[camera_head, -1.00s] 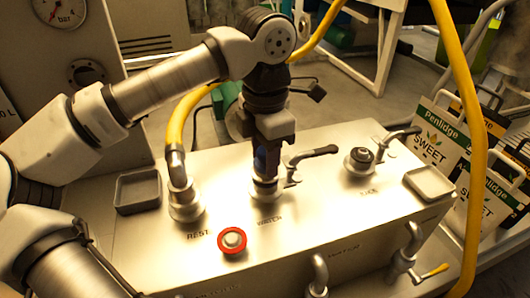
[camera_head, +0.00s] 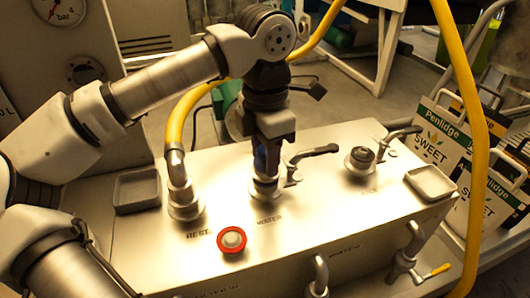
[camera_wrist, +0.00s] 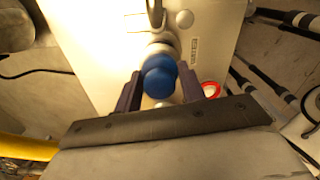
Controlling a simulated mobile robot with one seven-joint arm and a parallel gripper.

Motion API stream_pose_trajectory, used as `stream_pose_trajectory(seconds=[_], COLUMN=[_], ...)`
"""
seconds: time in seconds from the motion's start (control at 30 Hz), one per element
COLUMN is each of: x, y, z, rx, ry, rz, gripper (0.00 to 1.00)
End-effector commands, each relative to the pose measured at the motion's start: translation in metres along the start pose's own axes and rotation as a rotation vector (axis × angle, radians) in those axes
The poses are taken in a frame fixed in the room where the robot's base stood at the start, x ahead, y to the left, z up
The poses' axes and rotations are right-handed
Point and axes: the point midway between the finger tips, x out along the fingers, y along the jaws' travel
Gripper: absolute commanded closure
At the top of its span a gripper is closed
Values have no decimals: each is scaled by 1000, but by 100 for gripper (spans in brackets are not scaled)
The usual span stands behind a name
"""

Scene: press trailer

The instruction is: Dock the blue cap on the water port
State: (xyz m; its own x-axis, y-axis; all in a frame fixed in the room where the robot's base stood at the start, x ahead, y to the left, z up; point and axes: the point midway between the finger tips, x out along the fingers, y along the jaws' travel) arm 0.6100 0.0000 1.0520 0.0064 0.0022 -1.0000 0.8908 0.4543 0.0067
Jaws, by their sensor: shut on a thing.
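The blue cap (camera_wrist: 159,76) sits between the two dark fingers of my gripper (camera_wrist: 161,88) in the wrist view. In the head view only a sliver of the blue cap (camera_head: 260,157) shows beside the fingers of my gripper (camera_head: 267,160), which point down. The metal water port (camera_head: 265,188) is directly below, by the WATER label. In the wrist view the port's pale collar (camera_wrist: 161,50) shows just beyond the cap, in line with it. My gripper is shut on the cap. Whether the cap touches or is seated on the port cannot be told.
A lever handle (camera_head: 313,153) stands close right of the water port. A red-ringed button (camera_head: 232,240) is in front. Another port (camera_head: 360,160) and a tray (camera_head: 430,183) are further right.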

Motion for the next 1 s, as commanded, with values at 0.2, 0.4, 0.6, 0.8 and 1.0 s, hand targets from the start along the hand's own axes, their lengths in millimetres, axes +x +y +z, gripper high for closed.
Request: stream_pose_trajectory(seconds=[0.2,0.4,0.6,0.8,1.0], x=[0,3,7,11,12], y=[0,0,0,0,0], z=[0,0,0,0,0], rx=[0,0,0,0,0], ry=[0,0,0,0,0], rz=[0,0,1,1,1], gripper=[100,100,100,100,51])
